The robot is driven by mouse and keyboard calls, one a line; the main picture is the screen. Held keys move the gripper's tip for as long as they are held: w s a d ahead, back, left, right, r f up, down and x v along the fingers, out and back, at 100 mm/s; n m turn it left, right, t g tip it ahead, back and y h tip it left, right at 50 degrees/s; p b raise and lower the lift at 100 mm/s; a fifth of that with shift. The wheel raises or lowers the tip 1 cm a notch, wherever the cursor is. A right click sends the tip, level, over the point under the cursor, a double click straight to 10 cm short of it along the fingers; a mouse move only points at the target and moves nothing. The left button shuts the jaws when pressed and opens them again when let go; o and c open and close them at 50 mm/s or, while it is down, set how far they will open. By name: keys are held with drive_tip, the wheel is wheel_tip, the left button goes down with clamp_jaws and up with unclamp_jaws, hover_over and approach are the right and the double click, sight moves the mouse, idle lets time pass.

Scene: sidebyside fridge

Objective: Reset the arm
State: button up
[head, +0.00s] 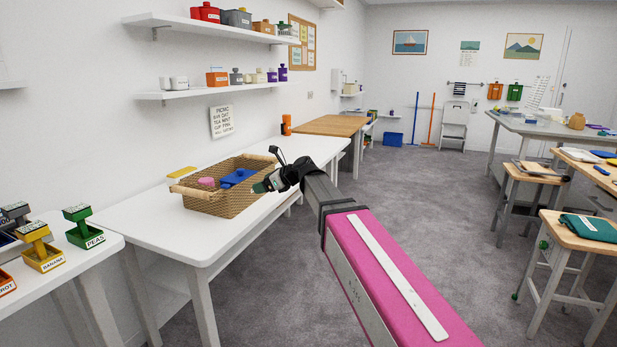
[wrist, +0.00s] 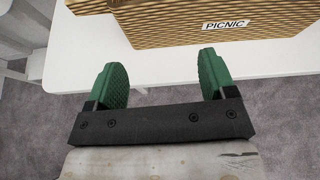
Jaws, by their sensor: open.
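My arm stretches forward from the lower right in the head view, pink on its near link. My gripper (head: 262,187) is at the right side of a wicker basket (head: 235,204) on a white table. In the wrist view my gripper (wrist: 162,82) shows two green finger pads set wide apart with nothing between them. The basket (wrist: 165,32) with a PICNIC label lies just beyond the fingertips, apart from them in that view. A blue item (head: 238,178) and a pink item (head: 207,183) are in the basket.
The white table (head: 150,232) carries the basket. Labelled bins, such as the green PEAS one (head: 86,236), stand at the left. Shelves (head: 205,92) hang on the wall above. Stools and tables stand at the right; the grey floor (head: 420,200) between is clear.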

drive_tip(key=s+d+f+n+g+h, duration=0.1)
drive_tip(key=s+d+f+n+h, duration=0.3)
drive_tip(key=d+f, duration=0.5)
drive_tip(key=s+d+f+n+h, duration=0.2)
drive_tip(key=d+f+n, duration=0.45)
drive_tip(key=f, duration=0.45)
drive_tip(key=s+d+f+n+g+h, duration=0.2)
drive_tip(key=s+d+f+n, duration=0.3)
drive_tip(key=s+d+f, duration=0.2)
drive_tip(key=s+d+f+n+g+h, duration=0.1)
drive_tip(key=s+d+f+n+h, duration=0.2)
drive_tip(key=d, duration=0.8)
drive_tip(key=s+f+n, duration=0.2)
drive_tip(key=s+f, duration=0.2)
drive_tip(key=shift+s+f+n+g+h, duration=0.15)
drive_tip(key=shift+n+g+h, duration=0.15)
drive_tip(key=shift+n+g, duration=0.1)
drive_tip(key=shift+d, duration=0.1)
